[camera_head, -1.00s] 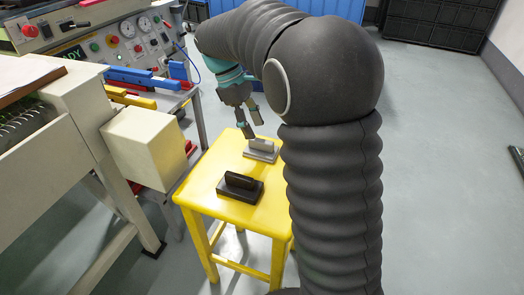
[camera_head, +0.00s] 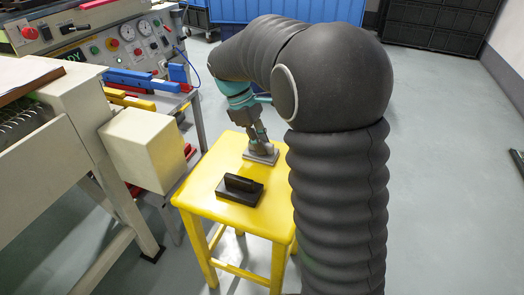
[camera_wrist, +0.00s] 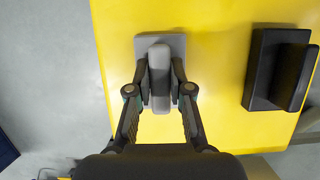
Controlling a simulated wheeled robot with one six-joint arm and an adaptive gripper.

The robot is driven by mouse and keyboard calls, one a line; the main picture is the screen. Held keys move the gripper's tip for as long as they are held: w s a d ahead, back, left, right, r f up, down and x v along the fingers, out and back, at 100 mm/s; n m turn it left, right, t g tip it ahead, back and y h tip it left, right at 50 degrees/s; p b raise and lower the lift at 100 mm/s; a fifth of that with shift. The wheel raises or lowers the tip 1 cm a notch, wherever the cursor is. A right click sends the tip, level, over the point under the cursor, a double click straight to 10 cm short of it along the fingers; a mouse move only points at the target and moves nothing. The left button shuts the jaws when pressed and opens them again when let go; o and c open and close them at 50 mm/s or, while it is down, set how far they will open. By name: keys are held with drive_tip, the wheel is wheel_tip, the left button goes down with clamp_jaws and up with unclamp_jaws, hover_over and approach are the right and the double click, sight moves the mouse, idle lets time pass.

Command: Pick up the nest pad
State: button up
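A grey pad with an upright grip (camera_head: 262,157) lies on the yellow stool (camera_head: 204,188). A black pad of similar shape (camera_head: 240,189) lies nearer the camera. The frames do not show which is called the nest pad. My gripper (camera_head: 261,142) is down at the grey pad. In the wrist view, my gripper (camera_wrist: 160,72) has one finger on each side of the grip of the grey pad (camera_wrist: 159,42), very close to it. I cannot tell whether they press on it. The black pad (camera_wrist: 262,70) is to the right, clear of the fingers.
A cream machine with a box-shaped part (camera_head: 146,150) stands left of the stool. A control panel with gauges (camera_head: 125,38) is behind it, with blue bars (camera_head: 140,79) in front. Grey floor is open to the right, beyond my arm.

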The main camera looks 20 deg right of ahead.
sight(269, 145)
clamp_jaws()
drive_tip(key=shift+r, duration=0.6)
drive_tip(key=r+p, duration=0.1)
drive_tip(key=r, duration=0.2)
drive_tip(key=shift+s+r, duration=0.2)
drive_tip(key=s+d+r, duration=0.2)
drive_tip(key=s+r, duration=0.4)
drive_tip(key=s, duration=0.5)
drive_tip(key=shift+d+r+p, duration=0.2)
drive_tip(key=shift+d+p, duration=0.1)
drive_tip(key=shift+d, duration=0.1)
